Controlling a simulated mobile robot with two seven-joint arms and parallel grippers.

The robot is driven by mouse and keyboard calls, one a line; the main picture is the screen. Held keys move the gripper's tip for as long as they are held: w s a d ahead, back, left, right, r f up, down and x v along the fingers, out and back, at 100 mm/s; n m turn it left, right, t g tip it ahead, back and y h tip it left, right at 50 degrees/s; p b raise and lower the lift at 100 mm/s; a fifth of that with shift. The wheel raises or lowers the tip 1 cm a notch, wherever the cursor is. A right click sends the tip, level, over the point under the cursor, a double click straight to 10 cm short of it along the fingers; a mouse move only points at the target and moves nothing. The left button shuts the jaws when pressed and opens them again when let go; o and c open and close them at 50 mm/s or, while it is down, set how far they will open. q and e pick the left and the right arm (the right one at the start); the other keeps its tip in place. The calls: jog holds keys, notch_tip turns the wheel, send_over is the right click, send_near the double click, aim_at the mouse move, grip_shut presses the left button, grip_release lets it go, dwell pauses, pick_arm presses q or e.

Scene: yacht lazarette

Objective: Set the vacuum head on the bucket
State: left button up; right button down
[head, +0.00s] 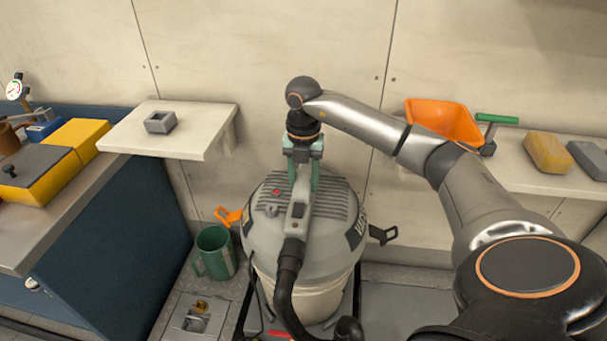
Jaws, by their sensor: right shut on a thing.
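The vacuum head (270,225) is a grey dome with a ribbed top, a red button and a raised handle. It is over the pale bucket (312,303), roughly upright and lined up with it. I cannot tell whether its rim rests fully on the bucket. My right gripper (303,165) comes down from above and is shut on the handle of the vacuum head. A black hose (287,280) runs down the front and hides part of the bucket. An orange latch (228,215) sticks out at left and a dark latch (382,235) at right. My left gripper is out of view.
A green mug (214,252) stands on the floor left of the bucket. A pale shelf (185,130) holds a grey block (160,122). An orange scoop (444,120) and a sponge (547,153) are on the right shelf. A workbench (65,205) is at left.

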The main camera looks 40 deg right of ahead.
jog(key=shift+w+r, duration=0.1)
jog(key=shift+r, duration=0.1)
jog(key=shift+c, duration=2.4)
grip_release()
jog(key=shift+o, duration=1)
jog(key=shift+f, duration=0.1)
jog(key=shift+s+f, duration=0.2)
pick_arm(q)
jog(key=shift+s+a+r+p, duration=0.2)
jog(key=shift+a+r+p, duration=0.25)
jog(key=shift+p, duration=0.35)
pick_arm(e)
notch_tip(320, 180, up, 13)
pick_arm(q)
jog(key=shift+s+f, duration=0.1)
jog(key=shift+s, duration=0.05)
pick_arm(e)
jog(key=shift+f, duration=0.1)
